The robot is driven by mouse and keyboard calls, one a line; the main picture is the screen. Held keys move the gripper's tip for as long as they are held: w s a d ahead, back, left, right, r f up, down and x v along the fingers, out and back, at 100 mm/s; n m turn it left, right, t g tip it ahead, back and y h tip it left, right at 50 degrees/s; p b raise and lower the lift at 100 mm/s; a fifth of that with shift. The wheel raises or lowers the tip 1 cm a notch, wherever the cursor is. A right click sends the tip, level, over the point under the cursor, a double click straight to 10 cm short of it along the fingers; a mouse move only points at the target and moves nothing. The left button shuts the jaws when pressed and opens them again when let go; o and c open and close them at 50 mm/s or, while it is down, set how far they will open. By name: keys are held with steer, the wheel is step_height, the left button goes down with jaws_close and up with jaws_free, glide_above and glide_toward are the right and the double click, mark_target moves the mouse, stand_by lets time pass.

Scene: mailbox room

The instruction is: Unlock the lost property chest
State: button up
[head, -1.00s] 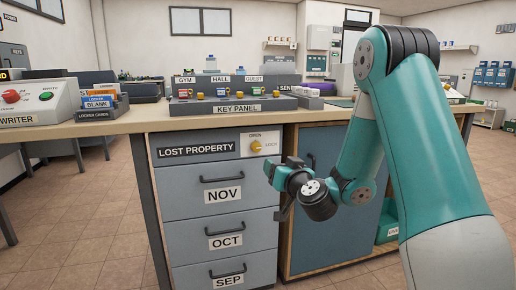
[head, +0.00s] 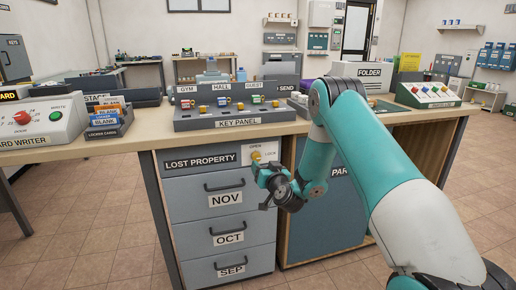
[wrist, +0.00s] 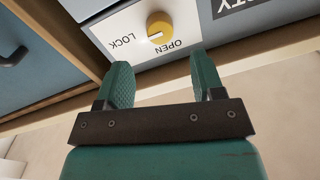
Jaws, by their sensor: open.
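The lost property chest (head: 188,201) is a grey drawer unit under the counter, with drawers labelled NOV, OCT and SEP. A yellow round knob (head: 256,156) sits on a white plate (head: 270,149) marked OPEN and LOCK, right of the LOST PROPERTY label. In the wrist view the knob (wrist: 159,27) shows a pale mark on the side towards LOCK; its exact angle is hard to tell. My gripper (head: 260,170) is in front of the plate. In the wrist view my gripper (wrist: 163,72) is open and empty, with the knob just beyond and between its fingertips, apparently not touching.
A key panel (head: 238,122) with several coloured keys stands on the counter above the chest. A card writer (head: 38,125) and locker cards (head: 108,123) are at left. A blue cabinet door (head: 325,215) is to the right. The floor before the chest is clear.

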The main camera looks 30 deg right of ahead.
mark_target(257, 158)
steer(key=p+x, duration=0.1)
steer(key=p, duration=0.1)
steer(key=p+x, duration=0.2)
steer(key=p, duration=0.1)
steer(key=shift+w+r, duration=0.1)
steer(key=shift+r, duration=0.25)
steer(key=shift+f+p+x, duration=0.2)
steer(key=shift+p+x, duration=0.15)
steer(key=shift+x, duration=0.45)
steer(key=shift+f+p+x, duration=0.15)
steer(key=shift+p+x, duration=0.2)
steer(key=shift+x, duration=0.45)
steer(key=c, duration=0.9)
